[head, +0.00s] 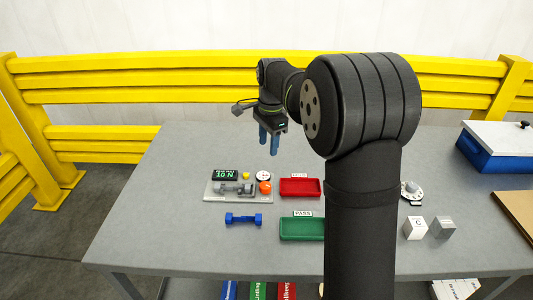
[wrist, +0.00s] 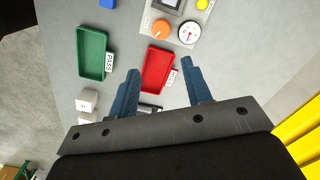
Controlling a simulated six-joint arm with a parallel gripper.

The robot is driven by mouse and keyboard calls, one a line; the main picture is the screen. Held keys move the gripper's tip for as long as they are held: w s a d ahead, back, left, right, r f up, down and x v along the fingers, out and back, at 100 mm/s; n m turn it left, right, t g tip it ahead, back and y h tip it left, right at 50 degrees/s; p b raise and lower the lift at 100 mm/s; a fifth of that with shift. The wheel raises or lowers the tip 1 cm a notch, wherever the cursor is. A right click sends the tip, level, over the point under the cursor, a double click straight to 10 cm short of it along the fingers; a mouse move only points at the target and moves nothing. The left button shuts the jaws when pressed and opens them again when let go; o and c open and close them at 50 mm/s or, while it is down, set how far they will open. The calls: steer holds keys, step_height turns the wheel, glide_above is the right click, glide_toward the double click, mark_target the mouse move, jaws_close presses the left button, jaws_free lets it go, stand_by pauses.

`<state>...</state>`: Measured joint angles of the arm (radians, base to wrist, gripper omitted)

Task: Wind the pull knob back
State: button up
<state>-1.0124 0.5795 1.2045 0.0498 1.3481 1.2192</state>
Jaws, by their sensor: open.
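The orange knob (head: 265,187), which I take to be the pull knob, sits at the right front of a small tester on a pale base plate (head: 212,198). It also shows near the top of the wrist view (wrist: 162,30), beside a round white dial with a needle (wrist: 189,33). A dark display with green characters (head: 225,175) and a yellow button (head: 246,175) stand behind. My gripper (head: 270,148) is open and empty, pointing down, above and behind the tester. In the wrist view its fingers (wrist: 159,69) are apart, with no knob between them.
A red tray (head: 300,187) lies right of the tester, a green PASS tray (head: 301,229) in front of it. A blue dumbbell-shaped piece (head: 243,219) lies before the tester. Two cubes, white (head: 415,228) and grey (head: 442,228), stand right. The table's left part is clear.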

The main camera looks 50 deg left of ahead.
mark_target(266, 184)
steer(key=w+d+f+m+g+y, duration=0.1)
steer(key=w+d+m+g+y, duration=0.15)
steer(key=w, duration=0.35)
steer(key=shift+m+g+h, duration=0.35)
steer(key=shift+g+h, duration=0.1)
steer(key=x, duration=1.7)
steer(key=shift+s+f, duration=0.2)
steer(key=shift+s, duration=0.05)
steer(key=c, duration=0.7)
